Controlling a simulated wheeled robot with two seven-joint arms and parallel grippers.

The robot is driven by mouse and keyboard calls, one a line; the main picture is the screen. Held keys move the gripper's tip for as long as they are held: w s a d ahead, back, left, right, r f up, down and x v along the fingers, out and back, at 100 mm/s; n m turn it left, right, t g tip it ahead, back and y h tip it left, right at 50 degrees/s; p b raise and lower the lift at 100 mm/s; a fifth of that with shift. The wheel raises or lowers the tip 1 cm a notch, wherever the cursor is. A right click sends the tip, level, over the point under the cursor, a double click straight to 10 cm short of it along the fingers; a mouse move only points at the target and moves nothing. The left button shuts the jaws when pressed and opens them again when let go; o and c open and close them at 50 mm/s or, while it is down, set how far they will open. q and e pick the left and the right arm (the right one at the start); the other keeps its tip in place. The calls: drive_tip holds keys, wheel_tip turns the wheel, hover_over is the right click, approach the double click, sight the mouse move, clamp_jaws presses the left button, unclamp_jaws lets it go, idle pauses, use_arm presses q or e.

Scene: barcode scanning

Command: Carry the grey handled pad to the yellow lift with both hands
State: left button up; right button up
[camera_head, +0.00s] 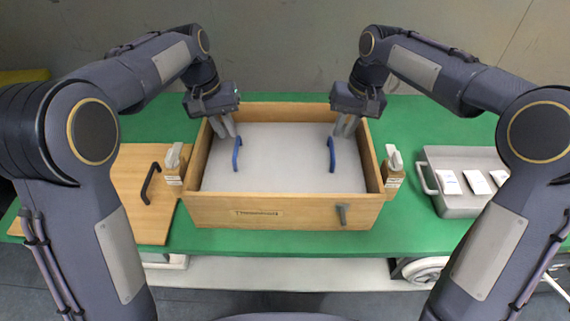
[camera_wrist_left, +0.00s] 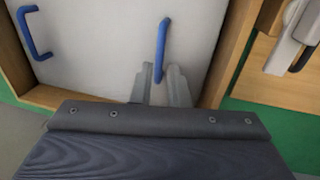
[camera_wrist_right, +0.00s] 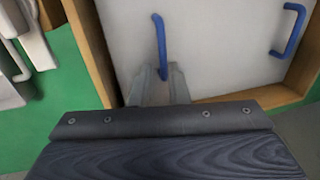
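The grey pad (camera_head: 285,160) lies flat inside a wooden box on the green table. It has two blue handles, a left one (camera_head: 237,153) and a right one (camera_head: 332,154). My left gripper (camera_head: 230,132) is over the box's left part, close to the left handle. In the left wrist view its open fingers (camera_wrist_left: 162,75) are on either side of that handle's near end. My right gripper (camera_head: 342,132) is placed likewise at the right handle, with open fingers (camera_wrist_right: 160,75). Neither is closed on a handle. A yellow surface (camera_head: 24,76) shows at the far left edge; I cannot tell if it is the lift.
The wooden box (camera_head: 285,212) surrounds the pad with raised walls. A wooden board (camera_head: 135,205) with a dark handle lies left, and a grey case (camera_head: 460,205) with white packets lies right. Small holders (camera_head: 174,172) (camera_head: 391,180) stand beside the box.

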sight(235, 148)
use_arm(q)
drive_tip(key=shift+w, duration=0.1)
use_arm(e)
drive_tip(key=shift+w+a+f, duration=0.1)
drive_tip(key=shift+a, duration=0.15)
